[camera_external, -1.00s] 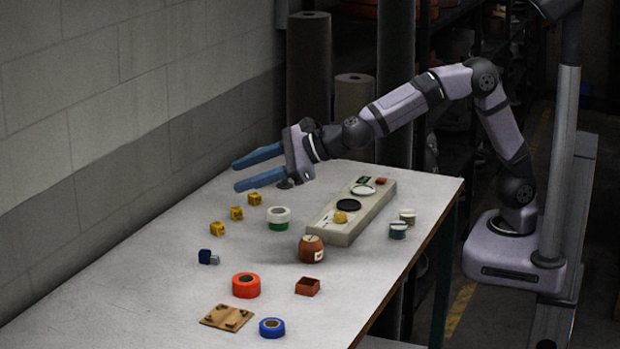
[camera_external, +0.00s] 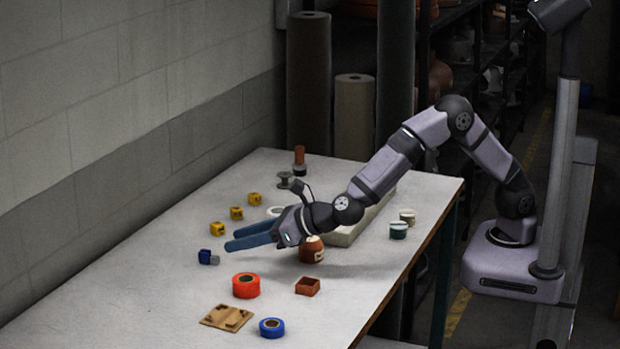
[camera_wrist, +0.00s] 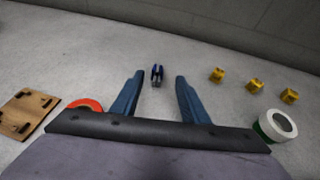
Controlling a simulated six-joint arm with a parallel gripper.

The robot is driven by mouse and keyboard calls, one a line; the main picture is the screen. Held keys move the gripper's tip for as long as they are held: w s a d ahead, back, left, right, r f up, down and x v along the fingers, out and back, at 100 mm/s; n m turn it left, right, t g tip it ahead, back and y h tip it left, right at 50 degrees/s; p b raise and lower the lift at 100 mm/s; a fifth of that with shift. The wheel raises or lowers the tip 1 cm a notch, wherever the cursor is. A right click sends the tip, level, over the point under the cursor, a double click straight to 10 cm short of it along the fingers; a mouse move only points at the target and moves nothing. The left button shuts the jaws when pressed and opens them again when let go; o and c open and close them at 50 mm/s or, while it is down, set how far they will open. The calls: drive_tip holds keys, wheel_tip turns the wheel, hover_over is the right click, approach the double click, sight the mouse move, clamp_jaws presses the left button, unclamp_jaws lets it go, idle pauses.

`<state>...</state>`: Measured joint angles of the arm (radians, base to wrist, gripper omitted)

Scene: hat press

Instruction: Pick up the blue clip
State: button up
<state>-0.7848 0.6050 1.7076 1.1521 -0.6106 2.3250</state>
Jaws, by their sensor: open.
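The blue clip (camera_external: 204,256) lies on the table at the left, a small dark blue block with a grey part at its right side. It also shows in the wrist view (camera_wrist: 157,75), ahead of and between my blue fingers. My gripper (camera_external: 230,238) is open and empty, its fingers pointing left toward the clip. In the external view the fingertips are just right of and above the clip, apart from it. My gripper also shows in the wrist view (camera_wrist: 158,84), with clear space between its fingers.
Several yellow cubes (camera_external: 236,213) lie behind the clip. An orange tape roll (camera_external: 246,286), a wooden board (camera_external: 227,317) and a blue tape roll (camera_external: 271,328) are toward the front. A brown pot (camera_external: 312,250) is beside my gripper. The table's left side is mostly clear.

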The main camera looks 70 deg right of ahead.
sight(211, 255)
drive_tip(key=shift+f, duration=0.75)
drive_tip(key=shift+f+p+x, duration=0.15)
drive_tip(key=shift+p+x, duration=0.55)
drive_tip(key=shift+x, duration=1.15)
drive_tip(key=shift+f+p+x, duration=0.15)
drive_tip(key=shift+p+x, duration=0.5)
drive_tip(key=shift+x, duration=1.15)
drive_tip(key=shift+s+a, duration=0.15)
clamp_jaws()
